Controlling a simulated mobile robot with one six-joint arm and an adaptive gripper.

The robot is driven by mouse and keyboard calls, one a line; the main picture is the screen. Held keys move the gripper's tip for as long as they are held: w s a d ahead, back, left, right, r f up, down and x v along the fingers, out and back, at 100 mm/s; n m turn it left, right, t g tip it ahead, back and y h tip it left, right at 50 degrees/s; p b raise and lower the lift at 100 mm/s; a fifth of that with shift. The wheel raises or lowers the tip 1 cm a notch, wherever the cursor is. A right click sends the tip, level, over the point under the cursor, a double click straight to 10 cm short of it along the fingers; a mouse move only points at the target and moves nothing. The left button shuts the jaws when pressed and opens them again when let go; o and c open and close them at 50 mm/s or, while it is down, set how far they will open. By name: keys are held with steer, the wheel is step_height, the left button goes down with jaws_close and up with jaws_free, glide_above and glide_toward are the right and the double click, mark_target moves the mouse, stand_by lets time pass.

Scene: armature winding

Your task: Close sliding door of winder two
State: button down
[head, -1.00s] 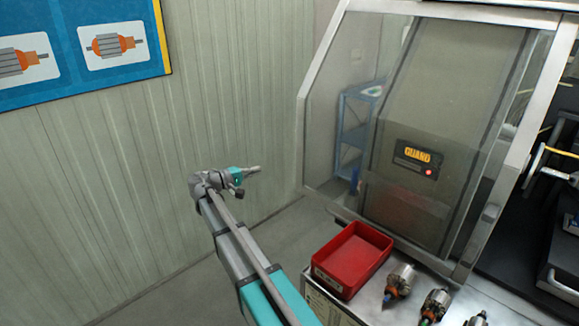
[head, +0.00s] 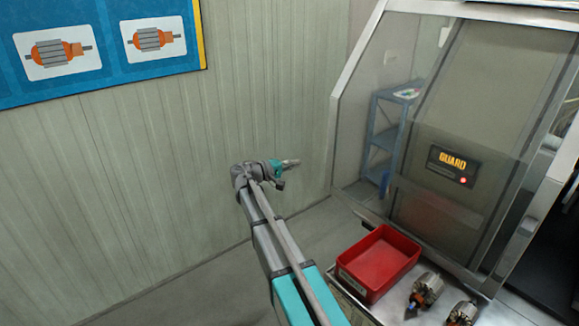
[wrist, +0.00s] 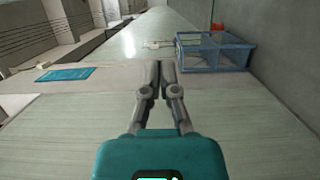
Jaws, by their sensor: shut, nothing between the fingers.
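A winder's enclosure (head: 362,60) stands at the right in the head view, with a pale metal frame and see-through panels. The sliding door appears to be the large clear panel (head: 500,110) with a slanted metal edge and a handle (head: 524,228) on its right side. A dark opening (head: 548,255) shows to the right of that edge. No winder number is readable. My gripper (head: 296,162) is left of the enclosure, apart from the door and pointing right. In the wrist view my gripper (wrist: 160,66) is shut and empty, with its fingertips together.
A lit GUARD display (head: 453,165) with a red light shows through the panels. A red bin (head: 378,262) and armatures (head: 425,290) sit on a bench in front. A blue shelf (head: 384,140) shows behind the clear side; a blue rack (wrist: 215,52) shows in the wrist view.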

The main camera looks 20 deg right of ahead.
steer(key=s+d, duration=0.3)
steer(key=d, duration=0.4)
steer(key=shift+s+d, duration=0.15)
